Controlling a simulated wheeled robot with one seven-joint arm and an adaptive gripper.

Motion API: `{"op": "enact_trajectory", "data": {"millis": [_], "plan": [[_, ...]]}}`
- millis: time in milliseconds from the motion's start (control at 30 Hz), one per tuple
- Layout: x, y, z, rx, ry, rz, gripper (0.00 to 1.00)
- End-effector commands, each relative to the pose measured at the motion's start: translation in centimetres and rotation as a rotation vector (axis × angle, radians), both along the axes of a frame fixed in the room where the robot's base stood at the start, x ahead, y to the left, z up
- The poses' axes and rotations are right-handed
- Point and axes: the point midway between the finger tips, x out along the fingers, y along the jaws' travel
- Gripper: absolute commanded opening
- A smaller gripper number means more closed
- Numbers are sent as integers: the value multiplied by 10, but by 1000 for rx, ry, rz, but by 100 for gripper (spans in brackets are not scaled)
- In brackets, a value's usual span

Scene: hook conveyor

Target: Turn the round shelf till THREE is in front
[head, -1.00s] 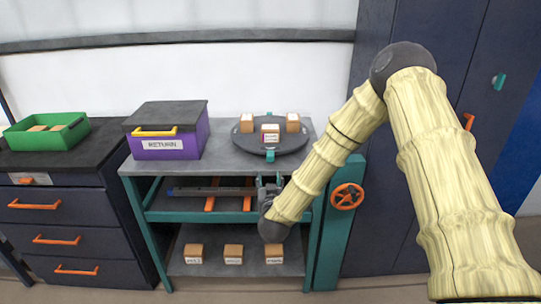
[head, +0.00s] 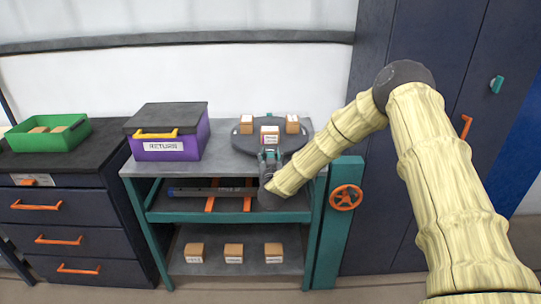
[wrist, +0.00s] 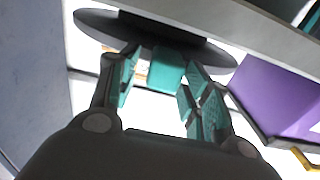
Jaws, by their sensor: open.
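The round shelf (head: 241,144) is a dark grey disc on top of the teal-framed bench. Several small orange-brown boxes with white labels stand on it, with one labelled box (head: 270,136) at the front; the label is too small to read. A teal handle (wrist: 169,68) hangs from the disc's front edge. My gripper (head: 270,158) is at the front edge of the disc. In the wrist view my gripper (wrist: 158,88) is open, with its teal-padded fingers on either side of the handle and a gap visible, at least on the right.
A purple RETURN box (head: 170,147) with a dark lid stands left of the disc. A green tray (head: 48,146) sits on the left cabinet. An orange handwheel (head: 346,197) is on the bench's right post. Several boxes stand on the lower shelf (head: 214,263).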

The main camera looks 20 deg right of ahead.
Motion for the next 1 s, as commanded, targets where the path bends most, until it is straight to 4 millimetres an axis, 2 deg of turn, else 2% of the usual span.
{"op": "enact_trajectory", "data": {"millis": [367, 633, 867, 1000], "plan": [[5, -1, 0, 0, 0, 0, 48], [5, -2, 0, 0, 0, 0, 1], [5, 0, 0, 0, 0, -1, 0], [7, 7, -1, 0, 0, -6, 0]]}}
